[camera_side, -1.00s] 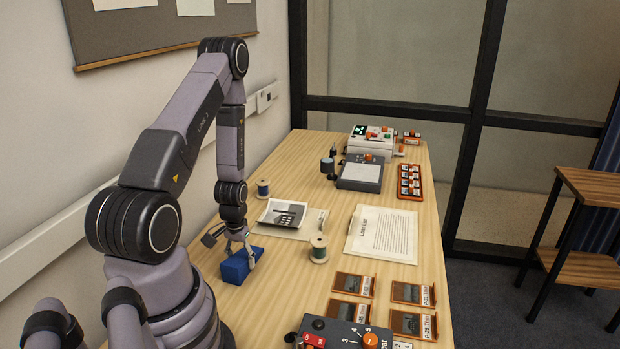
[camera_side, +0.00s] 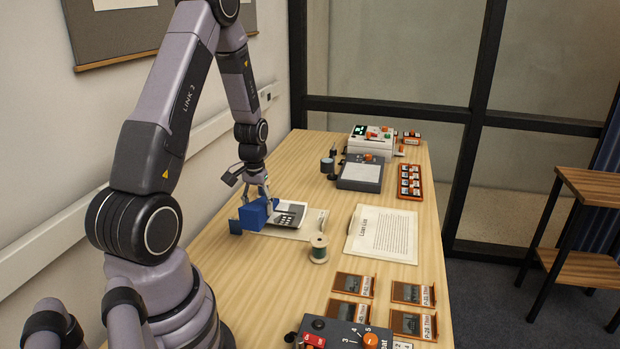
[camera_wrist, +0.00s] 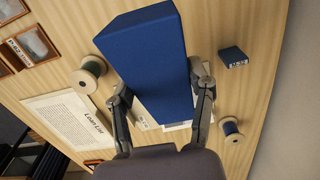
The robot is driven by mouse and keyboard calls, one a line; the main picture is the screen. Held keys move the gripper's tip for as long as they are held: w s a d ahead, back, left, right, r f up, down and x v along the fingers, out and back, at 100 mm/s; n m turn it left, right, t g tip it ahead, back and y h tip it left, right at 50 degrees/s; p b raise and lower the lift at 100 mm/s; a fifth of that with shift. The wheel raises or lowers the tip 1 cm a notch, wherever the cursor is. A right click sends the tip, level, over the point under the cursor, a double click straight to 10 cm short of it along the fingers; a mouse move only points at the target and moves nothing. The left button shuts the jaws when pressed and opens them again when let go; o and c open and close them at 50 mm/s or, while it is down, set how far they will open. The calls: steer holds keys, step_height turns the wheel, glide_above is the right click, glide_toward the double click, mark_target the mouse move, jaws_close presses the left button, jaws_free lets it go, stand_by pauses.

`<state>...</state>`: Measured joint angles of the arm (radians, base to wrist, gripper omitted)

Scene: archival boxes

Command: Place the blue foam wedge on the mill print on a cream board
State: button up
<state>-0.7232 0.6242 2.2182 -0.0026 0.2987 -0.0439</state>
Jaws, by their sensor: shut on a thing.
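The blue foam wedge (camera_side: 256,214) is held between the fingers of my gripper (camera_side: 264,202), above the table in the side view. In the wrist view the wedge (camera_wrist: 155,60) fills the middle, with a finger of my gripper (camera_wrist: 161,90) on each side. The mill print on a cream board (camera_side: 289,216) lies flat on the table, just right of the wedge in the side view. The wedge and gripper cover part of it there. In the wrist view the wedge hides most of it, and only pale edges (camera_wrist: 178,127) show.
A thread spool (camera_side: 319,250) stands close to the board's front corner. A second spool (camera_wrist: 231,128) and a small dark blue labelled box (camera_wrist: 233,57) show in the wrist view. The loan list sheet (camera_side: 383,235) lies to the right. Framed slides (camera_side: 353,284) lie nearer the front.

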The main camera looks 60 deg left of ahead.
steer(key=w, duration=0.2)
steer(key=w+a, duration=0.1)
steer(key=shift+w+r, duration=0.15)
steer(key=shift+r, duration=0.2)
steer(key=w+a+f, duration=0.4)
steer(key=w+a, duration=0.1)
steer(key=w, duration=0.1)
glide_above(290, 224)
steer(key=f, duration=0.4)
steer(key=shift+s+d+f, duration=0.1)
steer(key=shift+s+d, duration=0.15)
steer(key=shift+s, duration=0.1)
steer(key=shift+w+a+f, duration=0.25)
steer(key=shift+w+f, duration=0.05)
steer(key=shift+f, duration=0.1)
steer(key=shift+w+a+f, duration=0.1)
steer(key=shift+w+f, duration=0.05)
steer(key=shift+f, duration=1.6)
steer(key=o, duration=0.8)
steer(key=shift+f, duration=0.15)
